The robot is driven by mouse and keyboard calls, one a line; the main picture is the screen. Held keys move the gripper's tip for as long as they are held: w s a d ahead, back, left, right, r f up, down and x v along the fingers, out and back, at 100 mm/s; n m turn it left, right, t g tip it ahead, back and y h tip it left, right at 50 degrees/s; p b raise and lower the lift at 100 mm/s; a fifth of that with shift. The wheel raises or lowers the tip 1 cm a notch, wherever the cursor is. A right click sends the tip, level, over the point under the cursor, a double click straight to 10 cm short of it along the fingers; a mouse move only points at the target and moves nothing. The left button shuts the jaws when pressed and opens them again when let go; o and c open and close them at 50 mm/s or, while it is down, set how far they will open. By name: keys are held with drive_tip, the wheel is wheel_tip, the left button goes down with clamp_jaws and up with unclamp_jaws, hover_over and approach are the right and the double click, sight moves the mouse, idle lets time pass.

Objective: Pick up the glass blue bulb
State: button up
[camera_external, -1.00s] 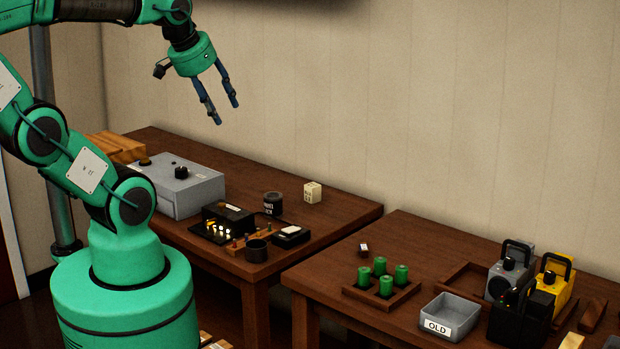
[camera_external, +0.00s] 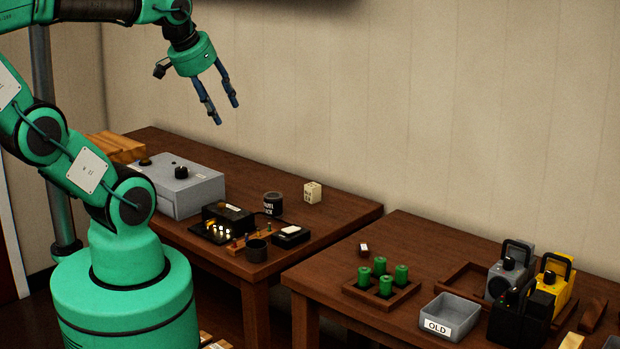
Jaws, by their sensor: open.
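My gripper (camera_external: 225,111) is open and empty. It hangs in the air above the left table, its two blue fingers pointing down and slightly right. Several small bulbs (camera_external: 222,231) glow whitish-yellow at the front of a black box (camera_external: 228,215) on the left table. A wooden strip (camera_external: 250,241) with small coloured pieces lies beside the box. I cannot make out which small piece is the glass blue bulb. My gripper is well above all of these and touches nothing.
The right table (camera_external: 420,240) holds green cylinders (camera_external: 401,274), a grey OLD bin (camera_external: 455,312) and lanterns (camera_external: 556,280).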

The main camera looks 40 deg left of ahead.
drive_tip(key=shift+w+r, duration=0.1)
